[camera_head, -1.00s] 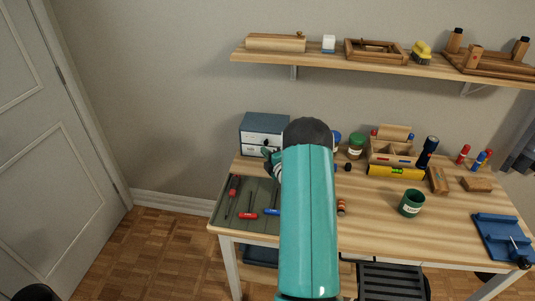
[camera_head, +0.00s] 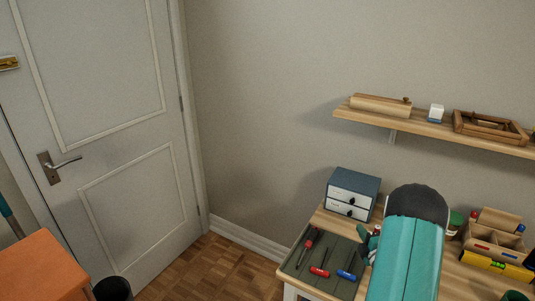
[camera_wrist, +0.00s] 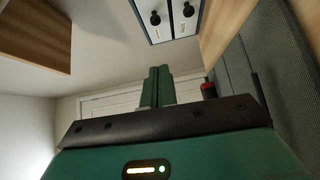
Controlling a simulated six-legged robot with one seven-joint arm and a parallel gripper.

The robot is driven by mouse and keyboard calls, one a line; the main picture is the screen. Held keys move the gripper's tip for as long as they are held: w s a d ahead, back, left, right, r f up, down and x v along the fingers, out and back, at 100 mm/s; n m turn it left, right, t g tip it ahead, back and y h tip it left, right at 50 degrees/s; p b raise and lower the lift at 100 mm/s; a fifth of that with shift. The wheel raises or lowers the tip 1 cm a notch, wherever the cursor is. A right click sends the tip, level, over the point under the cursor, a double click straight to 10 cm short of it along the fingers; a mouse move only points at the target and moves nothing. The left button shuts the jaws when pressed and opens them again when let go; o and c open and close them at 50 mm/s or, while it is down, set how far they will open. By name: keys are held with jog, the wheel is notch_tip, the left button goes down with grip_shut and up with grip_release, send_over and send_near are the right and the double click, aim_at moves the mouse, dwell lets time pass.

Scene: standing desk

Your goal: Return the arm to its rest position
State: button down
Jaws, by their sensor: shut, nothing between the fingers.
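My teal arm (camera_head: 405,258) with its dark rounded joint stretches out over the left end of the desk in the head view. My gripper (camera_head: 370,240) shows only in part at the arm's left side, close to the small drawer box (camera_head: 352,194) and above the green tool mat (camera_head: 318,262). In the wrist view its two green fingers (camera_wrist: 157,84) are together with nothing between them. The drawer box (camera_wrist: 172,18) also shows at the top of the wrist view, apart from the fingers.
Screwdrivers (camera_head: 319,271) lie on the mat. An organiser (camera_head: 495,232) stands right of my arm. A wall shelf (camera_head: 430,130) hangs above the desk. A white door (camera_head: 120,150) and an orange-topped piece of furniture (camera_head: 40,270) are at left.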

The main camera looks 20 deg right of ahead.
jog(key=w+a+r+m+g, duration=0.2)
jog(key=w+a+r, duration=0.1)
jog(key=r, duration=0.3)
jog(key=w+a+r+m+g, duration=0.1)
jog(key=w+a+r+m, duration=0.1)
jog(key=w+a+r, duration=0.3)
jog(key=s+a+r+m+g, duration=0.2)
jog(key=s+a+r+m, duration=0.2)
jog(key=a+r, duration=0.5)
jog(key=s+a+r+m+g+y, duration=0.2)
jog(key=s+a+m+g, duration=0.1)
jog(key=s+a, duration=0.9)
jog(key=s+a+r+m+g+y, duration=0.1)
jog(key=s+a+r+m+g, duration=0.2)
jog(key=s+a, duration=1)
jog(key=shift+s+m+g+y, duration=0.4)
jog(key=shift+s+m, duration=0.05)
jog(key=shift+m, duration=0.35)
